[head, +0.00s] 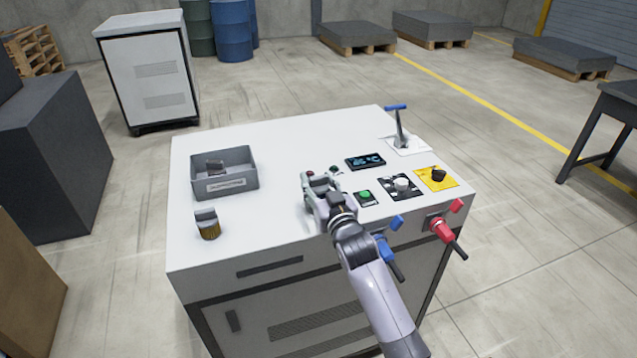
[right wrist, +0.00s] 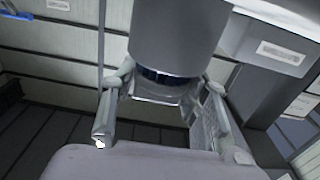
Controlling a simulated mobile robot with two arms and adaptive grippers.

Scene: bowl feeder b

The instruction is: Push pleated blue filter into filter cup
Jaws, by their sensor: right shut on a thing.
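My right gripper (head: 318,190) is low over the white top of the cabinet, left of the green button. In the right wrist view its two fingers (right wrist: 160,92) stand on either side of a dark blue band, which I take for the pleated blue filter (right wrist: 165,77), and are shut on it. A pale, glassy rim lies just below the band; I cannot tell whether it is the filter cup or how deep the filter sits. A large grey cylinder covers the upper middle of that view. In the head view the gripper hides the filter. My left gripper is not in view.
A yellow ribbed part with a grey cap (head: 207,224) stands at the front left. A labelled grey bin (head: 225,186) holds a small dark part. A display (head: 365,162), knobs and a blue-handled lever (head: 398,122) lie to the right. The top's front middle is clear.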

